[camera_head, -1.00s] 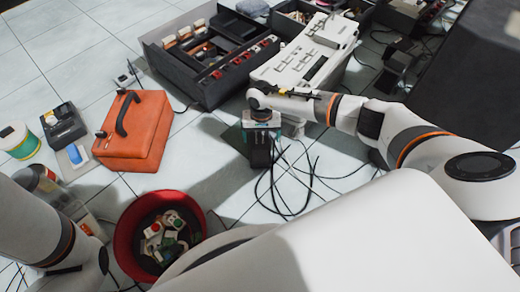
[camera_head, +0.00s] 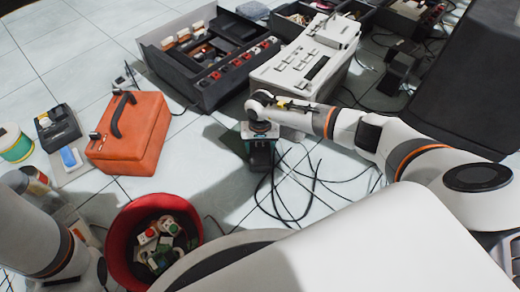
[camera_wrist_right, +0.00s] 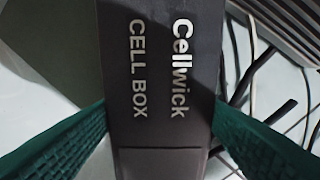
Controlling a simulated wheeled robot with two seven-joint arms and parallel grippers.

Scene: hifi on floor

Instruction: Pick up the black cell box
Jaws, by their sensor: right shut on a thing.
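The black cell box (camera_head: 261,156) stands on the tiled floor or just above it, in the middle of the head view; I cannot tell whether it touches the floor. Its face with "Cellwick CELL BOX" lettering fills the middle of the right wrist view (camera_wrist_right: 158,60). My right gripper (camera_head: 260,135) is above it with fingers pointing down, shut on the box. In the wrist view, its green ribbed pads press on both sides of the box. My left arm shows at the left edge, but its gripper is not visible.
A white hi-fi unit (camera_head: 300,72) is close behind the right gripper. A dark tray of parts (camera_head: 205,65) lies further left. An orange case (camera_head: 128,133) and a red bucket (camera_head: 116,245) of small parts stand left. Black cables (camera_head: 290,205) lie right of the box.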

